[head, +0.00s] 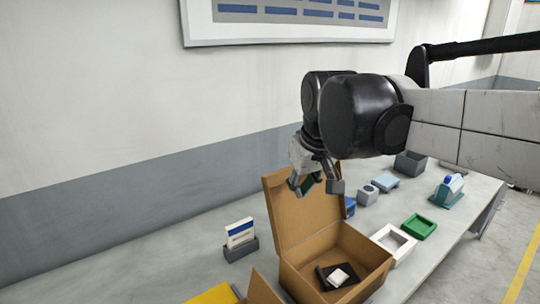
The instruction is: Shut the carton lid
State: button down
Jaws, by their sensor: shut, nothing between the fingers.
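A brown cardboard carton (302,272) stands on the table at the lower middle of the head view. Its lid (283,221) is raised, standing roughly upright along the carton's back left side. Inside the carton lies a black square item (325,284) with a small white piece on it. My gripper (318,188) is at the upper part of the lid, overlapping it in the picture. I cannot tell whether it touches the lid. Its fingers look shut and hold nothing. My arm hides part of the table behind.
A white open tray (376,237) and a green tray (419,227) stand right of the carton. A grey holder with white cards (240,234) stands left of it. A yellow item (214,295) lies in front left. Blue and grey items (386,181) stand farther back.

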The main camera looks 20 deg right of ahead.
jog(key=w+d+r+n+g+p, duration=0.1)
jog(key=w+d+r+g+p, duration=0.15)
jog(key=w, duration=0.85)
jog(key=w+d+r+n+g+p, duration=0.1)
jog(key=w+r+g, duration=0.15)
jog(key=w, duration=0.85)
jog(key=s+d+f+p, duration=0.1)
jog(key=s+f+p, duration=0.1)
jog(key=f, duration=0.6)
jog(key=shift+s+t, duration=0.4)
jog(key=shift+s, duration=0.3)
jog(key=shift+s+r, duration=0.1)
jog(key=shift+s, duration=0.1)
